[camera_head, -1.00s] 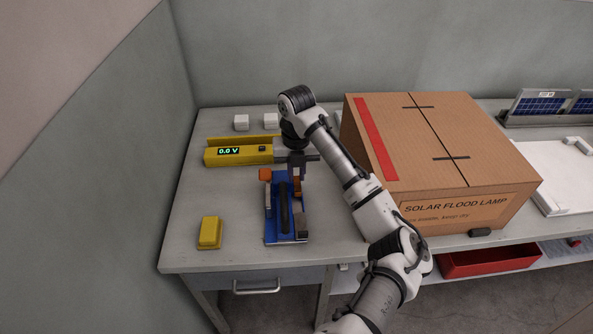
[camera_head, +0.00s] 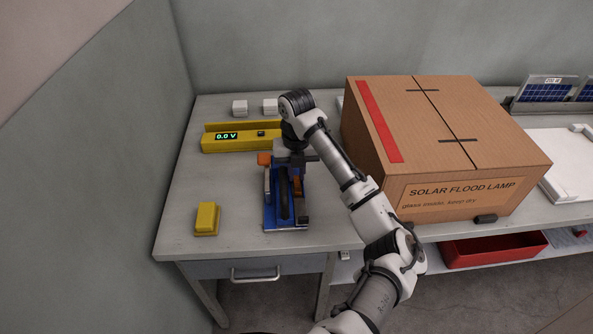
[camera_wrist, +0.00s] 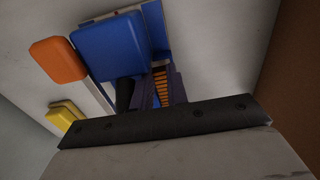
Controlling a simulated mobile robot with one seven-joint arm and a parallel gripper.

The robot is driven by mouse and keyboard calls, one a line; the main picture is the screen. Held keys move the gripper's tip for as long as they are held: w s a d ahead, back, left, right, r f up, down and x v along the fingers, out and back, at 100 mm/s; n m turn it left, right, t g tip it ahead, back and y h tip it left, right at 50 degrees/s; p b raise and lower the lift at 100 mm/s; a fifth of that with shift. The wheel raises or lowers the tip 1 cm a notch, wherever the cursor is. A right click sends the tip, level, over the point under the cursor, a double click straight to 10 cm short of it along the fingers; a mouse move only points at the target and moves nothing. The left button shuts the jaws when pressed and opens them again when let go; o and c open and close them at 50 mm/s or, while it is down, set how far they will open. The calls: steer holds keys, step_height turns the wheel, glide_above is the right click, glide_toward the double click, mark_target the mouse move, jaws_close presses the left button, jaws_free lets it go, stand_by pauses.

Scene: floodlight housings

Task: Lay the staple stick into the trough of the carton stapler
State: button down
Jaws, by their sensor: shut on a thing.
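The carton stapler (camera_head: 286,224) stands on the bench, blue with a black bar along it and an orange knob (camera_head: 264,158) at its far left. Its blue body (camera_wrist: 110,47) and knob (camera_wrist: 57,60) fill the upper left of the wrist view. My gripper (camera_head: 296,168) is over the far right part of the stapler. It is shut on the copper-coloured staple stick (camera_wrist: 161,88), whose ridged side shows beside the dark fingers in the wrist view. The fingers and wrist hide most of the trough. I cannot tell whether the stick touches it.
A yellow meter (camera_head: 229,145) reading 0.0 V lies behind the stapler, and a yellow block (camera_head: 207,218) lies to its left. A large carton (camera_head: 475,165) stands close to the right of my arm. The bench top (camera_head: 180,185) is clear at the left.

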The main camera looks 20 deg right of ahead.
stand_by(0.7)
steer(key=c, duration=1.3)
jaws_free()
steer(key=shift+r, duration=0.15)
steer(key=shift+r+p, duration=2.9)
steer(key=shift+r, duration=0.55)
steer(key=shift+f, duration=0.1)
